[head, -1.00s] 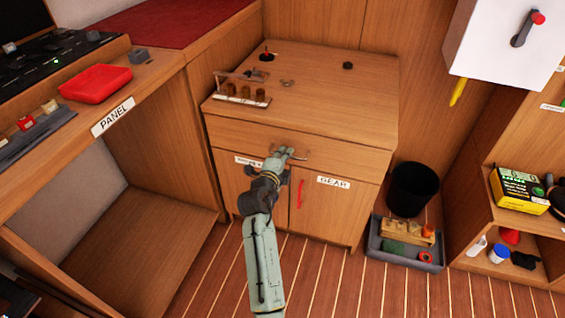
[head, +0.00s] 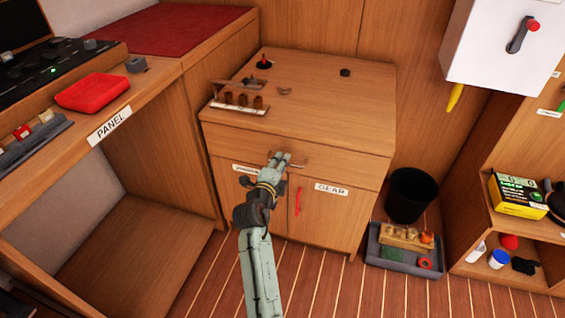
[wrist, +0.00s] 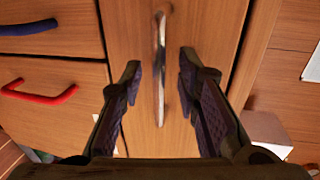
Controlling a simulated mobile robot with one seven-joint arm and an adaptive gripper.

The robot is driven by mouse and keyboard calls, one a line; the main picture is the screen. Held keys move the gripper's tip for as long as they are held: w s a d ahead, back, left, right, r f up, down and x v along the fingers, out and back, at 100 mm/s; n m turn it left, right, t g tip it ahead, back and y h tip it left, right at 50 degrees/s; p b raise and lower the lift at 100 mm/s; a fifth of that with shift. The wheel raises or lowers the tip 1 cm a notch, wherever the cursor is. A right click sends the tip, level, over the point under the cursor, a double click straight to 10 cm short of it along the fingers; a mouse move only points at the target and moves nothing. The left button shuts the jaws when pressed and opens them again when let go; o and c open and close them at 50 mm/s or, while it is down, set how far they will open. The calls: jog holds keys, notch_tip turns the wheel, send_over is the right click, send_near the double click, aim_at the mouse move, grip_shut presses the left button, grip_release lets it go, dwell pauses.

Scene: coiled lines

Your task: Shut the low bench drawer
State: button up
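The wooden bench drawer (head: 345,166) is the wide band under the bench top in the head view. I see no clear gap above its front there, and cannot tell exactly how far out it stands. Its silver bar handle (wrist: 160,70) runs up the middle of the wrist view, and part of it shows in the head view (head: 298,166). My gripper (head: 281,157) is at the handle, hiding its left part. In the wrist view my gripper (wrist: 159,84) is open, one finger on each side of the handle, with visible space between.
Cupboard doors with a red handle (head: 298,201) and a blue handle (wrist: 27,27) lie below the drawer. A rack (head: 238,103) stands on the bench top. A black bin (head: 411,194) and grey tray (head: 374,256) stand on the floor at right.

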jog(key=v, duration=1)
jog(key=shift+s, duration=0.15)
